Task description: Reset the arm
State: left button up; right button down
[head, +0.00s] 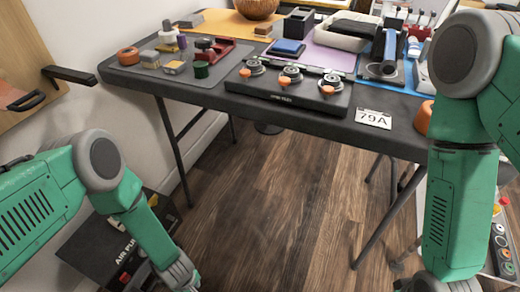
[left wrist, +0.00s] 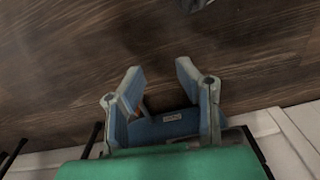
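My left arm (head: 135,205) is green and grey and reaches down from the left in the head view, in front of the table. My left gripper (left wrist: 158,70) shows in the left wrist view with its two fingers apart and nothing between them, above the wood floor. My right arm (head: 455,205) hangs down at the right of the head view, its upper part covering the table's right end. My right gripper (head: 435,284) is mostly cut off by the bottom edge, so its fingers cannot be judged.
A dark table (head: 310,118) holds a black board with several orange-knobbed parts (head: 290,78), a grey mat (head: 150,72) with small parts, and a 79A card (head: 373,118). A black box (head: 100,245) stands by the left arm. The floor (head: 280,220) between the arms is clear.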

pick_arm(q)
jog(key=s+a+r+m, duration=0.4)
jog(key=s+r+m, duration=0.15)
jog(key=r, duration=0.45)
jog(key=s+a+r+m, duration=0.3)
jog(key=s+r+m, duration=0.3)
jog(key=r, duration=0.5)
notch_tip(320, 180, up, 15)
jog(key=m+p, duration=0.1)
jog(key=p, duration=1.4)
jog(key=shift+w+r+t, duration=0.15)
jog(key=shift+w+t, duration=0.15)
jog(key=shift+w, duration=0.05)
jog(key=shift+a+m, duration=0.15)
jog(key=shift+m, duration=0.1)
